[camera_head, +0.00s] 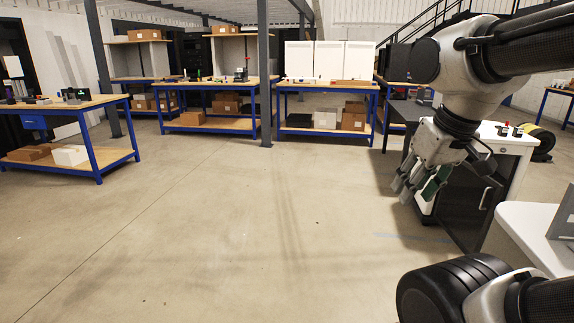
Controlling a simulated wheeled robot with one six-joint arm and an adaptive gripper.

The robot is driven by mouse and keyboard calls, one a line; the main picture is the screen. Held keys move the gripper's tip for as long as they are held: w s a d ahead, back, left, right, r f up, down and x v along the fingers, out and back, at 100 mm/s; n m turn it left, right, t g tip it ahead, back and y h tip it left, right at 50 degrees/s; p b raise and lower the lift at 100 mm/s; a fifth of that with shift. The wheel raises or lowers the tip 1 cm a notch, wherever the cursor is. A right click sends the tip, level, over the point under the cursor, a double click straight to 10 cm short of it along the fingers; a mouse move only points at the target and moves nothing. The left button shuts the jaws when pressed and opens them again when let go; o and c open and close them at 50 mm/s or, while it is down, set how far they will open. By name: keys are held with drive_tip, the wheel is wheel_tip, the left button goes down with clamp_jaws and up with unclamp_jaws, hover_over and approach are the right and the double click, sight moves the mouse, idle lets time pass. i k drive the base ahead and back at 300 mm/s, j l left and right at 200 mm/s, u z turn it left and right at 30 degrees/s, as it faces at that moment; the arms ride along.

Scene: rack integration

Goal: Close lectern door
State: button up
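The lectern is a white cabinet (517,146) at the right, with a red button and dark controls on its top. Its dark door panel (465,215) faces the open floor and has a curved handle (487,196). How far the door stands open is hard to tell, since my arm hides part of it. My gripper (417,192) points down in front of the lectern's left side, with a dark green part between or behind its grey fingers. The gap between the fingers is not clear, and I cannot tell whether they touch the door.
A white surface (527,226) stands close at the lower right. A dark table (408,111) is behind my gripper. Blue-framed workbenches (205,125) with boxes line the back, and another workbench (75,105) is at the left. The middle floor is clear.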

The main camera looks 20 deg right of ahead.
sight(494, 184)
drive_tip(key=i+z, duration=0.35)
drive_tip(key=i, duration=0.7)
drive_tip(key=i+j, duration=0.1)
drive_tip(key=i, duration=0.65)
drive_tip(key=i+j, duration=0.1)
drive_tip(key=i, duration=0.7)
drive_tip(key=z, duration=2)
drive_tip(key=i+u, duration=0.1)
drive_tip(key=i, duration=0.3)
drive_tip(key=i+l+u, duration=0.15)
drive_tip(key=i, duration=0.3)
